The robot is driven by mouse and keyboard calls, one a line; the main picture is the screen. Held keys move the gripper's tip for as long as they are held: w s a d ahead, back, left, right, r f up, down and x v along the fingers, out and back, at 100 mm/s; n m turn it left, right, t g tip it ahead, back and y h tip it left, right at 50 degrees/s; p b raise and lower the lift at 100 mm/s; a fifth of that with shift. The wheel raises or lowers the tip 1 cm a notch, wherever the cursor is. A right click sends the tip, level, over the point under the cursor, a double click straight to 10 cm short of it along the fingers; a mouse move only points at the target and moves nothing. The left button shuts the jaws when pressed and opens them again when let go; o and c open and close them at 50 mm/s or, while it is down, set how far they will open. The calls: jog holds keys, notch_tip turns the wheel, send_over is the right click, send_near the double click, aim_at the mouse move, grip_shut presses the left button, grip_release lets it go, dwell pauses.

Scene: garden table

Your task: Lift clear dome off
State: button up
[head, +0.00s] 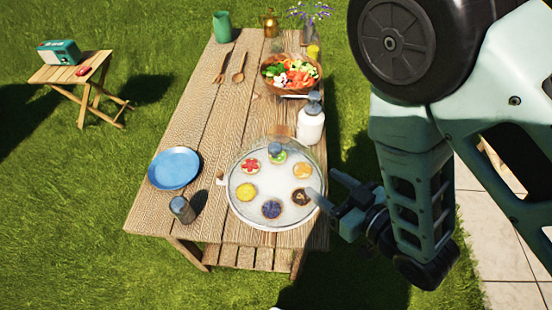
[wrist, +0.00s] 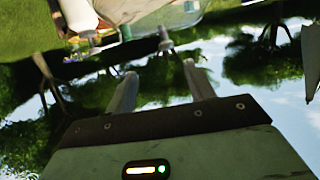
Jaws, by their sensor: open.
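The clear dome (head: 237,165) stands over a round pale tray (head: 240,212) at the table's near right. Several small round treats with different toppings show through it, among them a yellow one (head: 246,191). The dome's grey knob (head: 275,148) is at its top. My gripper (head: 323,183) is open and empty, at the dome's right side in the head view; I cannot tell the gap there. In the upside-down wrist view, my open fingers (wrist: 160,69) point toward the dome (wrist: 182,18), with its small dark knob (wrist: 165,40) beyond and between the tips.
A white pump bottle (head: 310,125) stands just behind the dome, with a salad bowl (head: 270,82) farther back. A blue plate (head: 174,168) and a glass (head: 182,209) are to the left. Wooden utensils (head: 238,70) lie farther back. The table's middle left is clear.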

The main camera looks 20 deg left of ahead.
jog(key=y+b, duration=0.1)
jog(key=b, duration=0.5)
send_near(280, 152)
jog(key=shift+n, duration=0.3)
jog(key=x, duration=0.6)
jog(key=shift+s+a+r, duration=0.1)
jog(key=shift+a+r, duration=0.05)
jog(key=shift+r, duration=0.1)
jog(key=p+x, duration=0.3)
jog(key=x, duration=0.2)
jog(key=shift+f, duration=0.1)
jog(key=shift+a+f, duration=0.2)
jog(key=shift+w+r, duration=0.1)
jog(key=shift+w, duration=0.15)
grip_shut()
